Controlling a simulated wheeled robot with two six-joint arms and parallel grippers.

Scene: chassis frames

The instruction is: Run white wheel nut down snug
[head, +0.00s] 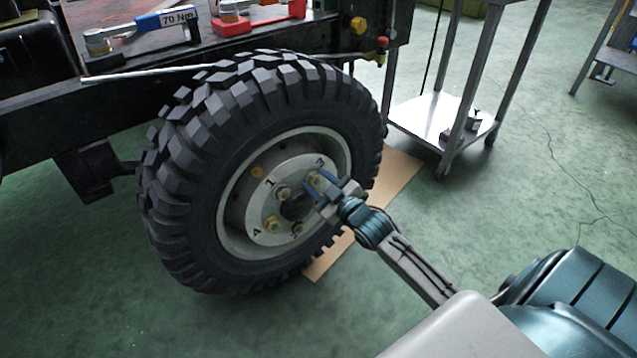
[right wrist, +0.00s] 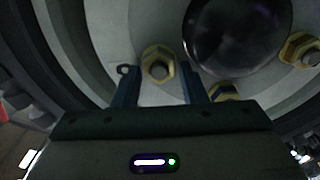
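The black knobbly wheel (head: 170,215) has a pale hub (head: 252,205) with numbers 1, 3 and 4 readable. Brass-coloured nuts sit on it, one by 1 (head: 283,193) and one by 4 (head: 271,224). I cannot pick out a clearly white nut. My right gripper (head: 321,187) is at the hub's right side, by number 3. In the right wrist view its blue fingers (right wrist: 160,88) are apart, with a brass hex nut (right wrist: 158,66) just ahead between their tips. Gaps show on both sides of the nut. My left gripper is not in view.
A blue torque wrench marked 70 Nm (head: 165,22) and a red tray (head: 262,20) lie on the black chassis (head: 40,92). A metal trolley (head: 420,118) stands behind right. A dark round hub centre (right wrist: 235,38) and other nuts (right wrist: 300,48) lie close to the fingers.

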